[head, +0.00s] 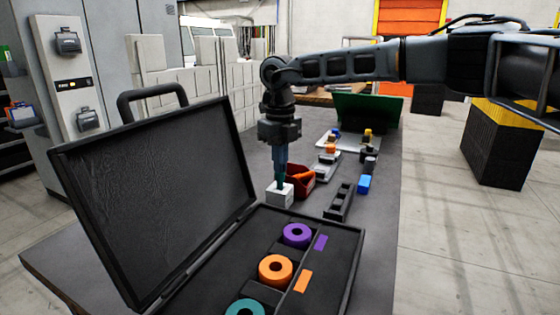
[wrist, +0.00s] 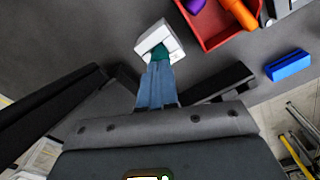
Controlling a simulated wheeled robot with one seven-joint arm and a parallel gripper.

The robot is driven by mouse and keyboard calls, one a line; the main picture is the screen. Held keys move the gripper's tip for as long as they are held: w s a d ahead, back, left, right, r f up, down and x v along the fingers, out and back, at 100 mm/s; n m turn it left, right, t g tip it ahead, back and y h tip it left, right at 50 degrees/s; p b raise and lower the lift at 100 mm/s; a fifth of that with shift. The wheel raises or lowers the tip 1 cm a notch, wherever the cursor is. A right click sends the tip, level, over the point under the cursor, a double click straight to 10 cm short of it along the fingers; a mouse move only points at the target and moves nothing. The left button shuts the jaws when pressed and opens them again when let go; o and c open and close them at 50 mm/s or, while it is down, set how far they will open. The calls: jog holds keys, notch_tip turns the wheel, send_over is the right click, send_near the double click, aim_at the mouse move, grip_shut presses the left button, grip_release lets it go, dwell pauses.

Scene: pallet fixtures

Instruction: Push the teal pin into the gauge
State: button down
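The teal pin (head: 280,182) is between the fingertips of my gripper (head: 280,172), which points straight down. In the wrist view the blue-grey fingers (wrist: 157,80) are close together on the teal pin (wrist: 159,54). The white block that looks like the gauge (head: 279,195) stands on the table directly under the pin; it also shows in the wrist view (wrist: 152,38). The pin's lower end meets the top of the white block. How deep it sits, and the hole itself, are hidden.
An open black case (head: 352,240) with purple, orange and teal rings lies in front. A red bin (head: 302,186) with an orange part stands just right of the gauge. A dark slotted holder (head: 340,202) and a blue block (head: 364,184) are further right.

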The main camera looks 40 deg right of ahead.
dwell(0.3)
notch_tip(320, 180, up, 8)
jog(key=p, duration=0.4)
jog(key=shift+p, duration=0.35)
